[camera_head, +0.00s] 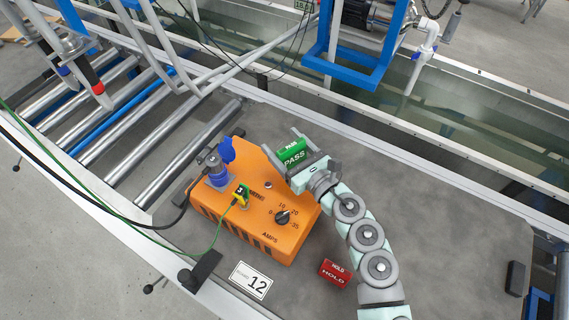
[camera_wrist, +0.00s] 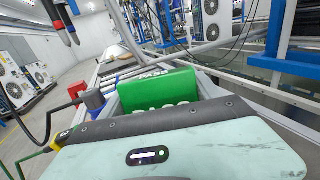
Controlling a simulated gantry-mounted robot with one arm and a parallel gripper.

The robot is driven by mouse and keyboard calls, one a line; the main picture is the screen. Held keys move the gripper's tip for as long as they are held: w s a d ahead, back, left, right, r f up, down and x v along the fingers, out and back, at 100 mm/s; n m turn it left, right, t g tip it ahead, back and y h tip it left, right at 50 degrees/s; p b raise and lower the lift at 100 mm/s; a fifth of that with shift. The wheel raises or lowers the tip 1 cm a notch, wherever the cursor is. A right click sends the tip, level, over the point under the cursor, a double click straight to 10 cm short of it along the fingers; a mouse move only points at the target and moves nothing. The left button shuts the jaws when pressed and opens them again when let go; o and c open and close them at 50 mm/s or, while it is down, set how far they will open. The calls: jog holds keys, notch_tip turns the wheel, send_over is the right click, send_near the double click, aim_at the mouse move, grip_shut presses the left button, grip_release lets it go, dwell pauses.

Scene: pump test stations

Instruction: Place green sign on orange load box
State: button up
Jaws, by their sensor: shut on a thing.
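The green sign (camera_head: 292,154), marked PASS, is held between the fingers of my gripper (camera_head: 290,152). It also shows in the wrist view (camera_wrist: 158,92), upright between the grey fingers, its lower part hidden by my wrist. The orange load box (camera_head: 245,232) stands on the grey table, with a dial marked AMPS, a blue plug and a yellow-green connector on top. My gripper and the sign are at the box's back right edge in the head view. I cannot tell whether the sign touches the box.
A red HOLD sign (camera_head: 335,273) lies on the table right of the box. A white card marked 12 (camera_head: 250,280) lies in front. Black and green cables run to the box from the left. A roller conveyor (camera_head: 130,125) is at the left.

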jog(key=shift+f+b, duration=0.75)
jog(key=shift+f, duration=2.65)
jog(key=shift+w, duration=0.1)
jog(key=shift+f, duration=0.1)
jog(key=o, duration=1.4)
